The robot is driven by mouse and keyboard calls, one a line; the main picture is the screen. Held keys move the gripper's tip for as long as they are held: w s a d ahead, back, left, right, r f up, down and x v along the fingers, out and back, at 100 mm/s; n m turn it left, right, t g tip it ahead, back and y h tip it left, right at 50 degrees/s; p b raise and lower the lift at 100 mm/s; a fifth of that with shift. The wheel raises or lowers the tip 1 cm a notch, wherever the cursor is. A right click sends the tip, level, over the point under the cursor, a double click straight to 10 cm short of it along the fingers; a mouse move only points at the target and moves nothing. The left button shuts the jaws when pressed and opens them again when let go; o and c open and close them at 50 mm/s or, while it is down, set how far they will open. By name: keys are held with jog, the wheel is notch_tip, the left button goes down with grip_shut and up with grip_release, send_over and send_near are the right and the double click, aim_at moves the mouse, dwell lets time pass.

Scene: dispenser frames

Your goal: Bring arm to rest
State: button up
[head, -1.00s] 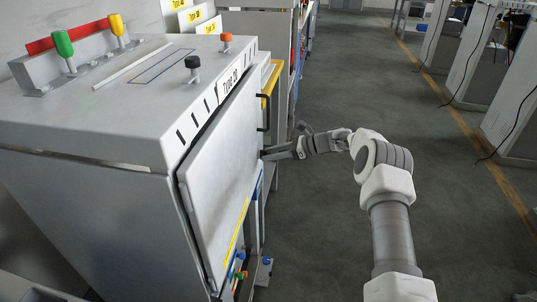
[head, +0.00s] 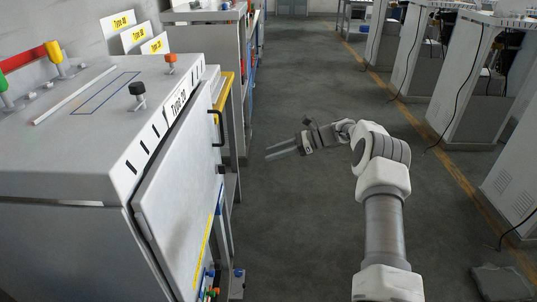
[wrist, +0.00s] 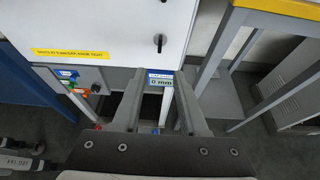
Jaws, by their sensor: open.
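My gripper (head: 283,151) is held out over the open aisle floor, to the right of the dispenser cabinet. Its two fingers are apart with nothing between them. In the wrist view my gripper (wrist: 158,100) points toward the cabinet's front, with both fingers spread and empty. The grey cabinet (head: 70,160) stands at the left, its door (head: 180,190) seeming nearly closed, with a dark handle on it. The gripper is apart from the door and handle.
A yellow-topped table frame (wrist: 280,6) stands beside the cabinet in the wrist view. Several grey cabinets (head: 470,85) with hanging cables line the right side. The dark floor (head: 310,75) between the rows is clear.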

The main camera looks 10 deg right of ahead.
jog(key=s+a+r+n+g+h+p, duration=0.1)
jog(key=s+a+r+n+h+p, duration=0.3)
jog(key=s+r, duration=0.65)
jog(key=s+a+r+n+h+p, duration=0.15)
jog(key=s+r+n+h, duration=0.4)
jog(key=r, duration=0.75)
jog(key=s+d+r+n+t+h+p, duration=0.2)
jog(key=s+n, duration=0.3)
jog(key=s, duration=0.9)
jog(key=s+d+r+n+t+h+p, duration=0.2)
jog(key=s+n, duration=0.4)
jog(key=s, duration=0.8)
jog(key=shift+r+p, duration=0.4)
jog(key=shift+r, duration=0.5)
jog(key=shift+o, duration=0.2)
jog(key=shift+d, duration=0.1)
